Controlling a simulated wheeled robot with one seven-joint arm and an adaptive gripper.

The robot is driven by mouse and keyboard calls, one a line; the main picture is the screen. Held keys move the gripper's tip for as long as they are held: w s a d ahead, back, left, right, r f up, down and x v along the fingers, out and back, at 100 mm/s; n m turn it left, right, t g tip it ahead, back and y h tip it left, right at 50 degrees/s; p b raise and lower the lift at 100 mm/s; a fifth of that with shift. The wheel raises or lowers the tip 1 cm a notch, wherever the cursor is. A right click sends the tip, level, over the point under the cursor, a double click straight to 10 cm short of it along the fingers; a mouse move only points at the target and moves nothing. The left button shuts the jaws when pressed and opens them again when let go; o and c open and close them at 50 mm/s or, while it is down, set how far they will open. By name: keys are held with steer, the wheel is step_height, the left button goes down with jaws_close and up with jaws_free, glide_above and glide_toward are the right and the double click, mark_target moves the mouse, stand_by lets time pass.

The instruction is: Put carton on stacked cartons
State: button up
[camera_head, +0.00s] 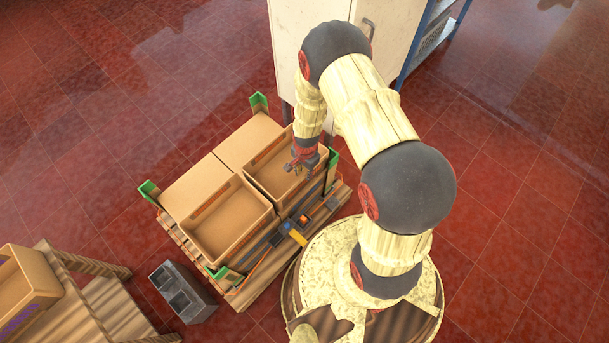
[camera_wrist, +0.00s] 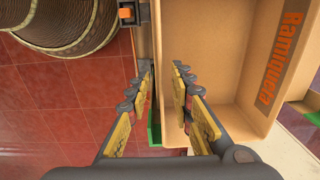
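Brown cartons stand on a wooden pallet in the head view. Two are open at the top: one at front left (camera_head: 228,222) and one at right (camera_head: 268,182). Two plain-topped cartons, one at the back (camera_head: 248,141) and one at left (camera_head: 194,187), stand behind them. My gripper (camera_head: 299,164) is over the right open carton, near its right side. In the wrist view my gripper (camera_wrist: 165,80) is open, with one finger on each side of a carton wall. That open carton (camera_wrist: 208,60) has orange lettering on its far wall. Whether the fingers touch the wall is unclear.
Green corner posts (camera_head: 149,191) stand around the pallet (camera_head: 250,291), with a strap and orange and yellow parts along its front. Another carton (camera_head: 40,272) rests on a wooden stand at lower left. A grey block (camera_head: 181,292) lies between. A white cabinet (camera_head: 290,40) stands behind.

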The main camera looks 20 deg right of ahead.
step_height(320, 180, up, 4)
steer(key=shift+f+p, duration=0.25)
steer(key=shift+p, duration=0.15)
steer(key=w+a+r+n+t, duration=0.1)
steer(key=w+r+n, duration=0.15)
steer(key=r, duration=1.25)
steer(key=w+r+n+t, duration=0.1)
steer(key=r+n, duration=0.2)
steer(key=r, duration=1.1)
steer(key=s+a+r+n+t, duration=0.2)
steer(key=s+r+n, duration=0.6)
steer(key=s+r, duration=1.1)
step_height(320, 180, up, 3)
steer(key=shift+r+t, duration=0.1)
steer(key=shift+t, duration=0.6)
